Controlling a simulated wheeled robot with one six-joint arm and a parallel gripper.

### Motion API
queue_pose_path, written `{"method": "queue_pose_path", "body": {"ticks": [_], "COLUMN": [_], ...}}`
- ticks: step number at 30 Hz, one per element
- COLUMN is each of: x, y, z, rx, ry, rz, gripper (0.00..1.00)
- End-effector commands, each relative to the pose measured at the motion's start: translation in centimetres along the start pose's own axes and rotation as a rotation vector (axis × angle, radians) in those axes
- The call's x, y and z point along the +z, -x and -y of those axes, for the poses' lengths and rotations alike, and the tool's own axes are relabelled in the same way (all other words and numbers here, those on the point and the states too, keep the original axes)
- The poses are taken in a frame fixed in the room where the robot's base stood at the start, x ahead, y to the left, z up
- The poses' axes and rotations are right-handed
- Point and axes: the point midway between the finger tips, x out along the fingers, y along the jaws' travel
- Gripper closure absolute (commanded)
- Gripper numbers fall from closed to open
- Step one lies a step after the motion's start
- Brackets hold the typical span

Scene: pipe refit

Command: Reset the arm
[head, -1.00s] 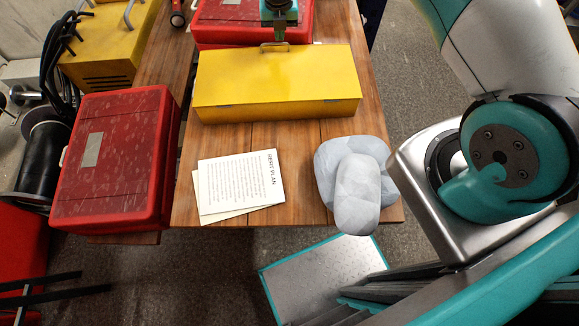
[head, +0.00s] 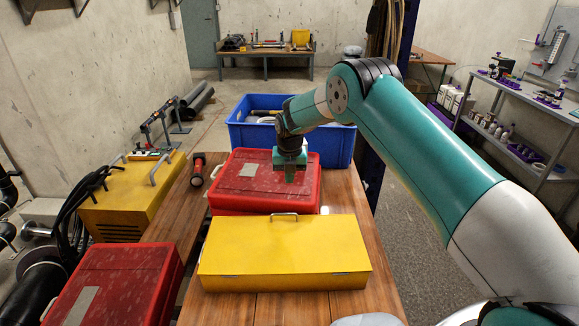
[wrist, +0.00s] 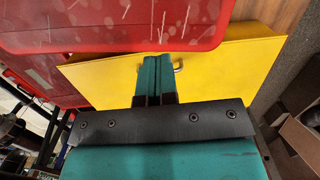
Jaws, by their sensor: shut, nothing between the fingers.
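My gripper (head: 289,172) is at the end of my teal and white arm, pointing down over the red case (head: 262,183) on the wooden table. Its fingers are shut with nothing between them. In the wrist view my gripper (wrist: 155,62) shows its two teal fingers side by side, above the yellow case (wrist: 105,82) and near that case's handle. The yellow case (head: 285,255) lies shut on the table in front of the red case. I cannot tell how high the fingertips are above the cases.
Another red case (head: 115,285) is at the lower left. A yellow machine (head: 130,200) with black cables is on the left. A shelf rack (head: 520,140) stands at the right wall. The floor right of the table (head: 425,245) is clear.

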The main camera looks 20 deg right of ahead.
Motion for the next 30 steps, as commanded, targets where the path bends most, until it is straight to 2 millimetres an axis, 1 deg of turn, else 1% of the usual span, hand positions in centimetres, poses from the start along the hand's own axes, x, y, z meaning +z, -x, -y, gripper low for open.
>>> {"method": "queue_pose_path", "body": {"ticks": [1, 3, 9, 17, 20, 23, 25, 26, 27, 29, 30], "x": [0.9, 1.9, 3.6, 4.2, 3.7, 2.2, 0.3, -0.8, -2.4, -5.0, -6.9], "y": [0.1, 0.7, 1.9, 2.5, 3.8, 6.7, 9.7, 11.0, 12.8, 15.3, 16.8], "z": [-0.1, 0.0, 0.0, 0.0, -0.4, -1.4, -2.2, -2.5, -2.9, -3.3, -3.5], "rx": [0.002, 0.001, 0.000, 0.001, 0.008, 0.027, 0.048, 0.057, 0.070, 0.086, 0.098], "ry": [-0.001, -0.002, 0.000, -0.004, -0.048, -0.175, -0.312, -0.380, -0.474, -0.618, -0.714], "rz": [0.006, 0.005, 0.003, 0.003, 0.004, 0.000, -0.009, -0.015, -0.025, -0.046, -0.061], "gripper": [1.00, 1.00, 1.00, 1.00, 1.00, 1.00, 1.00, 1.00, 1.00, 1.00, 1.00]}}
